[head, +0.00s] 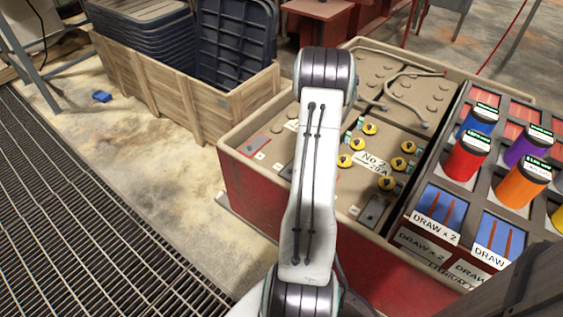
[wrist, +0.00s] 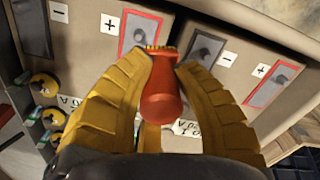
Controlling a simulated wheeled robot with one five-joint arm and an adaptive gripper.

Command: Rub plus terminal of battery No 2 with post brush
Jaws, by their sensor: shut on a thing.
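My gripper (wrist: 158,100) is shut on the post brush (wrist: 161,95), a red-orange handle with a brassy bristle end pointing away from me. In the wrist view the bristle end overlaps the lower part of a red-framed plus terminal plate (wrist: 139,32); I cannot tell whether it touches. A dark minus plate (wrist: 206,48) is just right of it. Another red-framed plus plate (wrist: 273,84) is farther right. A number label (wrist: 187,128) is mostly hidden behind the fingers. In the head view a label reading No 2 20A (head: 374,163) shows; my arm hides the gripper and brush.
Yellow knobs (head: 386,183) stand on the tan-topped red case (head: 248,189). A rack of coloured cans (head: 467,157) is at its right. A wooden crate (head: 165,98) with dark trays stands behind left. The concrete floor between crate and grating (head: 80,220) is mostly clear.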

